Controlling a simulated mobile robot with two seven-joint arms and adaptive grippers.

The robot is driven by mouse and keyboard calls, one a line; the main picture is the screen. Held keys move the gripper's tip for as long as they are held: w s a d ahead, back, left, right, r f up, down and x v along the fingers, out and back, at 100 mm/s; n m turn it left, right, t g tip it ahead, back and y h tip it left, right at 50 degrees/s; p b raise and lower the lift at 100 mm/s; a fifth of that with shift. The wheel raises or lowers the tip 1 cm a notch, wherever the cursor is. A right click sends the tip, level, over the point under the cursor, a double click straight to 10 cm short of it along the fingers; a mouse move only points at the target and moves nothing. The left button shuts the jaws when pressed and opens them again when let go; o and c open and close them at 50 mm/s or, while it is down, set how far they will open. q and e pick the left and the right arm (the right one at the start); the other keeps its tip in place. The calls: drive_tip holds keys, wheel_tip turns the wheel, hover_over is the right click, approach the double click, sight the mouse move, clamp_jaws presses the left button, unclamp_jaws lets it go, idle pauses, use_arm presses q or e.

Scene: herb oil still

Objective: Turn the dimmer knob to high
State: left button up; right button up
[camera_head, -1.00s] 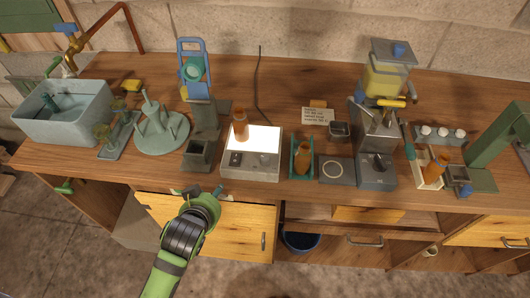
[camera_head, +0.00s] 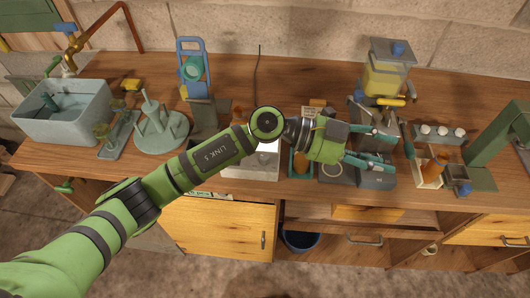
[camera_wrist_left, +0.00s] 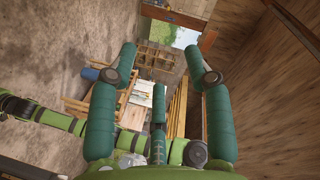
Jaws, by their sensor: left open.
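The light box (camera_head: 250,172), a pale box with a bright top, stands on the bench in the head view. My left arm crosses over it and hides most of it, and the controls on its front panel are hidden or unclear. My left gripper (camera_head: 388,148) is open, right of the light box, pointing right above the grey still base (camera_head: 378,180). In the left wrist view the gripper (camera_wrist_left: 160,62) also shows spread and empty, facing the room. My right gripper is not in view.
Near the left gripper are the still with its yellow vessel (camera_head: 384,80), a strip of white knobs (camera_head: 440,134) and an amber bottle (camera_head: 436,166). A green rack (camera_head: 162,132) and a sink (camera_head: 66,112) stand at the left. The back of the bench is partly clear.

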use_arm(q)
wheel_tip(320, 180, down, 5)
drive_tip(key=w+a+y, duration=0.1)
drive_tip(key=a+y, duration=0.2)
drive_tip(key=y, duration=0.2)
drive_tip(key=n+t+y, duration=0.2)
drive_tip(key=y, duration=0.9)
hover_over(264, 156)
drive_tip(key=f, duration=0.4)
drive_tip(key=shift+s+d+f, duration=0.15)
drive_tip(key=shift+d+f, duration=0.15)
drive_tip(key=shift+a, duration=0.3)
wheel_tip(264, 156, down, 6)
drive_tip(key=p, duration=0.3)
drive_tip(key=shift+r, duration=0.15)
drive_tip(key=shift+f, duration=0.55)
drive_tip(key=shift+c, duration=0.4)
clamp_jaws()
